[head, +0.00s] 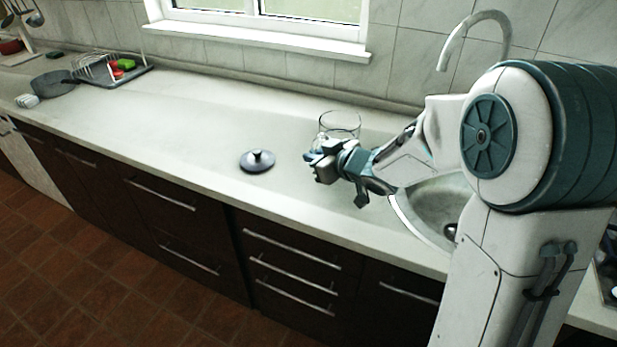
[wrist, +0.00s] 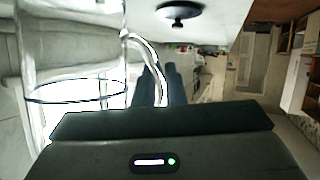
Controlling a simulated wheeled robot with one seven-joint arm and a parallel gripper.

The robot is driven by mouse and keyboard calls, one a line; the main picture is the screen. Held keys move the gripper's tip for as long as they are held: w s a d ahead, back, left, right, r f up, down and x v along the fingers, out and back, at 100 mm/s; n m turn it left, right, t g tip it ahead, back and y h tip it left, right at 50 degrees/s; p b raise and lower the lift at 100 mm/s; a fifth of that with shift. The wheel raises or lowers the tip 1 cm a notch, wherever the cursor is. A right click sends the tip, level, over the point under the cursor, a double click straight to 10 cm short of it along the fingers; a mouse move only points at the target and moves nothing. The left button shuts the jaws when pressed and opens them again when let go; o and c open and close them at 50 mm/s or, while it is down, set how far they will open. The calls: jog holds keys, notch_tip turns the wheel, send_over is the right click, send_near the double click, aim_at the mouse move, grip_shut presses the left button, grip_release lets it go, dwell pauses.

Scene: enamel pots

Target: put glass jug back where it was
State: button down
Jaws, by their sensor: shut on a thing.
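The clear glass jug (head: 341,122) is behind my gripper at the back of the counter in the head view, partly hidden by it. In the wrist view the jug (wrist: 72,65) fills the left side, with its curved handle (wrist: 148,52) reaching to my fingers. My gripper (head: 316,160) is shut on the jug's handle. Its dark fingers also show in the wrist view (wrist: 163,85). I cannot tell whether the jug's base touches the counter.
A dark lid with a knob (head: 257,161) lies on the counter (head: 190,125) left of my gripper. A sink (head: 440,205) with a curved tap (head: 470,32) is at the right. A dish rack (head: 105,68) and a grey pan (head: 55,83) are far left. The counter between is clear.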

jog(key=shift+a+f+b, duration=0.15)
jog(key=shift+a+f, duration=0.1)
jog(key=shift+f, duration=0.55)
jog(key=shift+a+f+b, duration=0.2)
jog(key=shift+a+f, duration=0.05)
jog(key=shift+f, duration=0.55)
jog(key=shift+a+f+b, duration=0.15)
jog(key=shift+a+f, duration=0.1)
jog(key=shift+f, duration=0.55)
jog(key=c, duration=1.5)
grip_release()
jog(key=shift+s+f, duration=0.1)
